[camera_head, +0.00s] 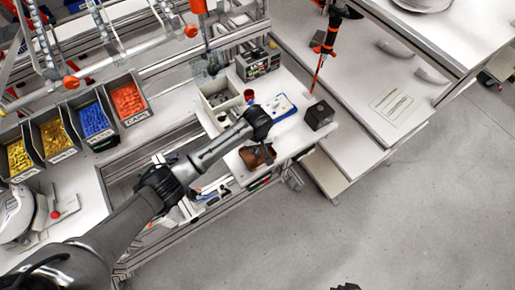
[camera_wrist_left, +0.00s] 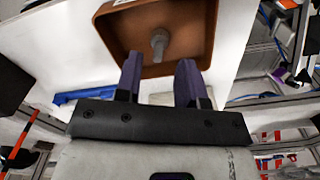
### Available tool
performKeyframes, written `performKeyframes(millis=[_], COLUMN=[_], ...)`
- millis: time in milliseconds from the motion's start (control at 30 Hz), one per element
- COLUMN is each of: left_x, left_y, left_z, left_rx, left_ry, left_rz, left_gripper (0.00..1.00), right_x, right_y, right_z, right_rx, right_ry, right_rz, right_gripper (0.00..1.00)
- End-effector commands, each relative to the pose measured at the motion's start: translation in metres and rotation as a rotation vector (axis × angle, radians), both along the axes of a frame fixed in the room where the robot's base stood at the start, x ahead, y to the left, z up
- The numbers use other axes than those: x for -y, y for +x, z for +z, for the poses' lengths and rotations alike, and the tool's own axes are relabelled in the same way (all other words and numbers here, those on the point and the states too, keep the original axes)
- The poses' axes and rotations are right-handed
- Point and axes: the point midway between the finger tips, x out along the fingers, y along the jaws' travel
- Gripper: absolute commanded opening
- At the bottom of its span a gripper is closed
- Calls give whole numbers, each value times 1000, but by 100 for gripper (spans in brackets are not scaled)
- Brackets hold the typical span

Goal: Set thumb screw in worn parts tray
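The worn parts tray, a brown square tray with raised walls, lies on the white bench in the head view (camera_head: 257,155). It fills the top of the left wrist view (camera_wrist_left: 204,28). The grey thumb screw (camera_wrist_left: 159,42) shows over the tray floor in the left wrist view, just beyond the fingertips; whether it touches the floor is hard to tell. My left gripper (camera_wrist_left: 160,72) has its two purple fingers spread apart at the tray's near side, with nothing clamped between them. In the head view my left wrist hides the fingers. My right gripper does not show.
A blue-edged white tray (camera_head: 278,110) and a dark box (camera_head: 319,115) stand near the brown tray. A grey bin (camera_head: 216,98) and a red cup (camera_head: 249,95) are behind. Bins of coloured parts (camera_head: 92,120) stand at left. Open floor (camera_head: 400,210) is at right.

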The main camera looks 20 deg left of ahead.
Motion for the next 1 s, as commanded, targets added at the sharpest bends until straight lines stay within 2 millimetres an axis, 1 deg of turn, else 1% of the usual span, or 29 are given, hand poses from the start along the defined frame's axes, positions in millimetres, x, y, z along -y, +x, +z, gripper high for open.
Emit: performKeyframes(millis=[33,200,400,500,600,733,933,1000], left_x=[0,0,0,0,0,0,0,2], left_y=[1,1,1,1,0,0,0,-4], left_z=[11,43,73,82,89,92,92,89], left_rx=[3,2,3,1,0,0,-1,0], left_ry=[-2,-1,-1,0,0,0,-1,-4], left_rz=[-1,-1,0,0,-1,-1,-1,-12], left_gripper=[36,36,36,36,36,36,36,36], right_x=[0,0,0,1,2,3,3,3], right_y=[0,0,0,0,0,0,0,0], right_z=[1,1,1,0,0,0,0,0], right_rx=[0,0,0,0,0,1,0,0], right_ry=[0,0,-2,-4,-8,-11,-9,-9], right_rz=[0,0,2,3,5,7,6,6], right_gripper=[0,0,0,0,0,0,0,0])
